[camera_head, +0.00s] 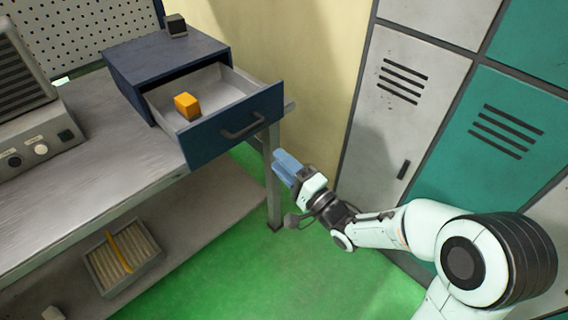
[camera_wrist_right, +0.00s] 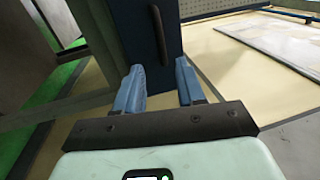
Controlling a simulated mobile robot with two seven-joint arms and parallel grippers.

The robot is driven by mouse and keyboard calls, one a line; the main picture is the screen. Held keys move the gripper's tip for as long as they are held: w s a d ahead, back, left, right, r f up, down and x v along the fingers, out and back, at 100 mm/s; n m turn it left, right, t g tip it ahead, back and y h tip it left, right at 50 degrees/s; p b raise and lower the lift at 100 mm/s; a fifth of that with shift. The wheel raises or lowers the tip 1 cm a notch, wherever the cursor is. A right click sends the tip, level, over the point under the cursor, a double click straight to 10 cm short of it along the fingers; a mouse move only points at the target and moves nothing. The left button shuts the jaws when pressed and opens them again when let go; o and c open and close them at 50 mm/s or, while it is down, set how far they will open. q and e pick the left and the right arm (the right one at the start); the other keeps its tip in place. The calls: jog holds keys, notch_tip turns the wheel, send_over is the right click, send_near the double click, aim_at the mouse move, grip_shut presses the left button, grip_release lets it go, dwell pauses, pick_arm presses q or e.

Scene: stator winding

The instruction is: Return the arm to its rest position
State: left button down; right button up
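My right arm reaches in from the right in the head view. Its gripper (camera_head: 284,165) hangs in front of the blue drawer cabinet, low and right of the open drawer (camera_head: 238,125), apart from the drawer handle (camera_head: 243,128). In the right wrist view the two blue fingers of the right gripper (camera_wrist_right: 160,85) stand apart with nothing between them, and the dark handle (camera_wrist_right: 158,35) shows beyond them. My left gripper is not in view.
An orange block (camera_head: 187,106) lies inside the open drawer. A small dark cube (camera_head: 176,25) sits on the cabinet top (camera_head: 160,58). The metal workbench (camera_head: 90,170) is at left, with a crate (camera_head: 125,258) on its lower shelf. Lockers (camera_head: 400,110) stand close behind the right arm. Green floor (camera_head: 270,270) is clear below it.

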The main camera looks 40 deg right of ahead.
dwell(0.6)
